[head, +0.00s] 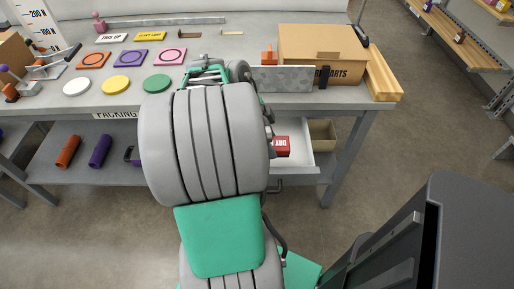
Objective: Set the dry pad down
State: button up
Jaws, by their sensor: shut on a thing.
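The dry pad is a small red block (282,146) with white "DRY" lettering, seen at the right edge of my arm. It is in or just above the open white drawer (304,157) under the bench; I cannot tell if it touches the drawer floor. My gripper (270,134) is mostly hidden behind my large grey and green arm. Only dark parts show, right against the red block's left side. It is shut on the block, though the fingertips are not clear.
The bench top (222,101) holds coloured discs and square pads at left, a speckled grey plate (285,78), and a cardboard box (322,52) at right. A tan bin (322,134) stands beside the drawer. Orange (68,151) and purple (100,151) cylinders lie on the lower shelf.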

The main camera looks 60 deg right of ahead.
jog(key=w+d+f, duration=0.1)
jog(key=w+f, duration=0.2)
jog(key=f, duration=0.1)
jog(key=w+d+f, duration=0.1)
jog(key=w+f, duration=0.1)
jog(key=shift+w+d+f+b, duration=0.25)
jog(key=shift+w+d+b, duration=0.05)
jog(key=shift+f, duration=1.5)
jog(key=shift+f, duration=0.2)
jog(key=o, duration=1.3)
jog(key=shift+r, duration=0.1)
